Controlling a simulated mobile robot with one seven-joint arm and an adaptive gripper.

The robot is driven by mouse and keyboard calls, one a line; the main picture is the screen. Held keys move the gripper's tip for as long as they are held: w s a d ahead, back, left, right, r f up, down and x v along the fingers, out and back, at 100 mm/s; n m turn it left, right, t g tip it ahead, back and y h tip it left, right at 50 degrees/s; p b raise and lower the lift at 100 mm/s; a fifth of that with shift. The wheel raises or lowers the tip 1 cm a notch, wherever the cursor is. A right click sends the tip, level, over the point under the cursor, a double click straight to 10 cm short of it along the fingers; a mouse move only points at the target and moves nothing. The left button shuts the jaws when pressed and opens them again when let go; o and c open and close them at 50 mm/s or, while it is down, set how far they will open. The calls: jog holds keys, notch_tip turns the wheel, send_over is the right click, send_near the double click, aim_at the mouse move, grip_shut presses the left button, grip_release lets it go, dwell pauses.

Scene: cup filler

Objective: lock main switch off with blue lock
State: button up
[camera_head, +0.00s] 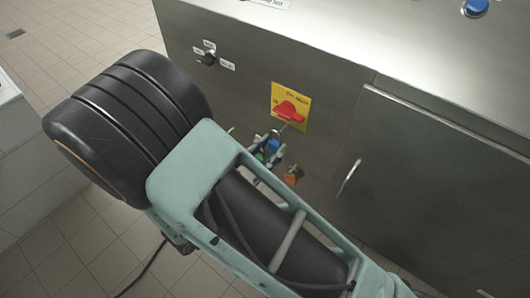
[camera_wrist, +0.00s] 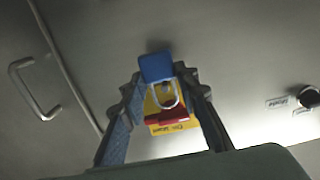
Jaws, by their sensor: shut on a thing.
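The blue lock (camera_wrist: 156,68) is held between the fingertips of my gripper (camera_wrist: 160,80), and its metal shackle shows in front of the switch in the wrist view. In the head view the lock (camera_head: 272,146) is a small blue patch at my gripper (camera_head: 265,150), partly hidden by my arm. The main switch has a red handle (camera_head: 290,110) on a yellow plate (camera_head: 303,95) on the steel cabinet front. It also shows in the wrist view (camera_wrist: 167,115), partly behind the shackle. I cannot tell whether the shackle touches the switch.
A black knob (camera_head: 208,59) with small labels sits left of the switch. A door handle (camera_head: 349,177) stands out to the right. An orange item (camera_head: 292,175) shows close to my gripper, and I cannot tell what it is. A blue button (camera_head: 476,7) is on top.

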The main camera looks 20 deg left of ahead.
aim_at(273, 147)
jog(key=shift+x, duration=1.1)
jog(key=shift+w+d+f, duration=0.25)
jog(key=shift+w+f, duration=0.1)
jog(key=shift+w, duration=0.2)
jog(key=o, duration=1.3)
jog(key=shift+s, duration=0.1)
jog(key=v, duration=1.2)
